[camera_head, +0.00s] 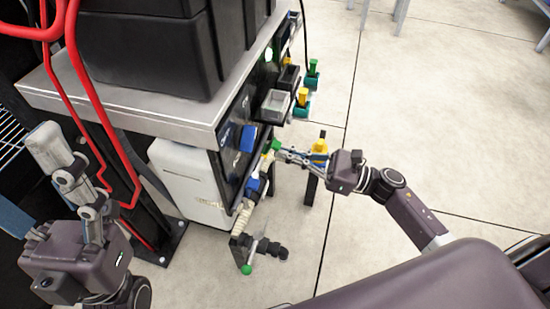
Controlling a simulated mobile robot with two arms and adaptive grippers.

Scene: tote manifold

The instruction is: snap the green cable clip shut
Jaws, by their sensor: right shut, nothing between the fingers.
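A small green part (276,145), which looks like the green cable clip, sits at the edge of the dark panel (234,150). It is too small to tell whether the clip is open or shut. My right gripper (284,153) comes in from the right and is shut and empty. Its fingertips are right beside the green part; I cannot tell whether they touch it. My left gripper (58,160) is at the left, away from the panel, with its fingers pointing up; whether they are open or shut is unclear.
Blue parts (249,138) and a grey bin (275,106) are on the panel. A yellow part (319,147) is behind my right gripper. A black case (160,50) stands on the grey tabletop (130,119). Open floor lies right.

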